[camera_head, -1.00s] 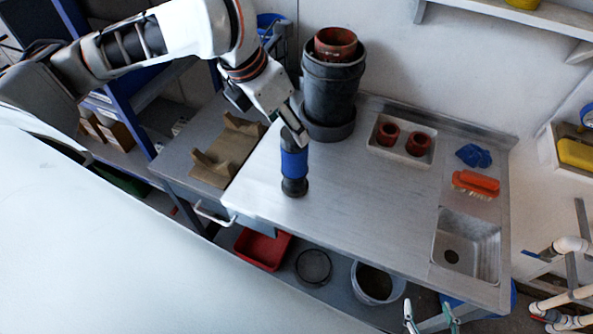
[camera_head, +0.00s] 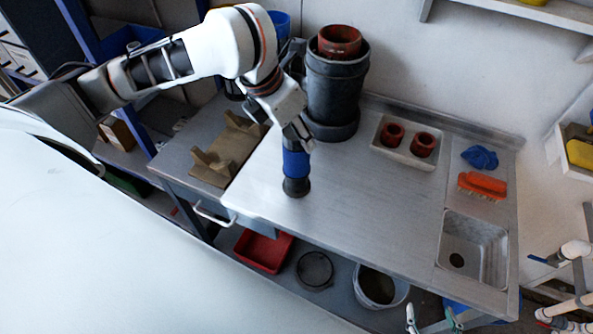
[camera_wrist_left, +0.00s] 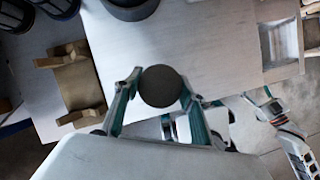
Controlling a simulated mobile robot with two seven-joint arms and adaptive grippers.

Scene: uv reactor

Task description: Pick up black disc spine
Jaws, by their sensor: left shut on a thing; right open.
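The black disc spine, which I take to be the upright black cylinder with a blue band (camera_head: 296,165), stands on the steel bench near its front left. Its round dark top shows in the left wrist view (camera_wrist_left: 160,86). My left gripper (camera_head: 299,138) comes down from above and is shut on its upper part, with one finger on each side in the wrist view. The gripper hides part of its upper end in the head view. My right gripper (camera_head: 431,315) is open and empty at the bottom edge, in front of the bench.
A tall black pot stack (camera_head: 333,88) stands close behind the spine. A brown cradle (camera_head: 228,150) lies to the left. A tray (camera_head: 383,155) with two red rings, an orange brush (camera_head: 482,184) and a sink (camera_head: 472,247) are right. The bench middle is clear.

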